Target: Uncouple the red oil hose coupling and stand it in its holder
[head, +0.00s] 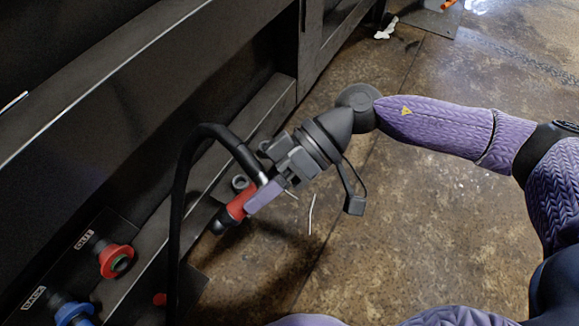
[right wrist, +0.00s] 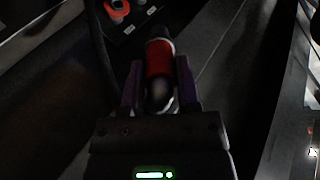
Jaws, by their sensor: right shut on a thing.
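The red oil hose coupling (head: 238,204) is clamped in my right gripper (head: 252,202), clear of the red socket. Its black nose points down and left in the head view. A black hose (head: 186,165) arches from its rear end and drops on the left. In the right wrist view the red coupling (right wrist: 159,58) lies between the two purple fingers (right wrist: 159,88). The red-ringed socket (head: 116,261) on the machine's panel is open, with no coupling on it. A small grey ring (head: 240,183) shows just behind the coupling; I cannot tell whether it is the holder. My left gripper is out of view.
A blue fitting (head: 73,312) sits on the same labelled panel, lower left. The dark machine wall and its ledge (head: 268,118) run along the left, close to the gripper. The brown floor (head: 400,230) on the right is mostly open. A white scrap (head: 386,29) lies far back.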

